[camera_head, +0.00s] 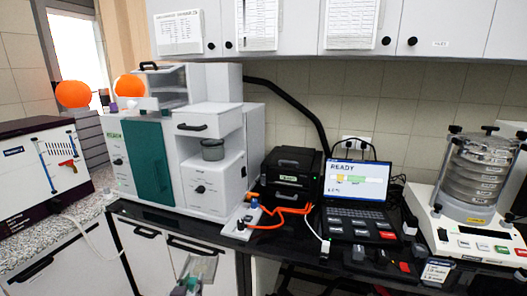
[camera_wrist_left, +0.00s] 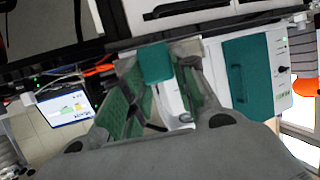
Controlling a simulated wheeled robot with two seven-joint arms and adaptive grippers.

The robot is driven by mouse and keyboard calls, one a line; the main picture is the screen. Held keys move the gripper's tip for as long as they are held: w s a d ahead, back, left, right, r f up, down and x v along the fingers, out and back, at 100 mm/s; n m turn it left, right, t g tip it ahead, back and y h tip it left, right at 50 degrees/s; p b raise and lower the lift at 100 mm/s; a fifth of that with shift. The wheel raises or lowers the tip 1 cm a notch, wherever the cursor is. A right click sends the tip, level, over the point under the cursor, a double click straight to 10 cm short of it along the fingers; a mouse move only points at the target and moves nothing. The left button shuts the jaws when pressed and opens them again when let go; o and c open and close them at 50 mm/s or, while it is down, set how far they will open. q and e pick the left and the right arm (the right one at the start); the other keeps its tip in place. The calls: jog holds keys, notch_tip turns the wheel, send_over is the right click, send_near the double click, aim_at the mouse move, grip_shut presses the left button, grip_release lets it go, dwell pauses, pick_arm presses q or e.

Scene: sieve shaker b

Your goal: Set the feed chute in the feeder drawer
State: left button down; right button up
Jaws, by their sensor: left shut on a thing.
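My left gripper (camera_head: 188,284) is low at the front, below the bench edge. It is shut on the feed chute (camera_head: 203,267), a small pale grey trough, held in front of the lower cabinets. In the left wrist view, the fingers of my left gripper (camera_wrist_left: 157,95) have green pads, and the chute (camera_wrist_left: 172,100) shows as a pale strip with a teal end between them. The white machine's feeder drawer (camera_head: 207,117) has a black handle and stands above a grey cup; I cannot tell its inside. The chute is well apart from it. My right gripper is not in view.
A teal door (camera_head: 147,158) is on the machine's front. A small white box with orange cables (camera_head: 243,222), a black printer-like box (camera_head: 291,172), a laptop (camera_head: 357,190) and a sieve shaker (camera_head: 477,195) stand to the right. Wall cabinets (camera_head: 455,25) hang above.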

pick_arm(q)
jog(key=s+f, duration=0.3)
jog(key=f, duration=0.1)
jog(key=shift+s+f, duration=0.35)
jog(key=shift+f, duration=0.05)
jog(key=shift+a, duration=0.1)
dwell(0.3)
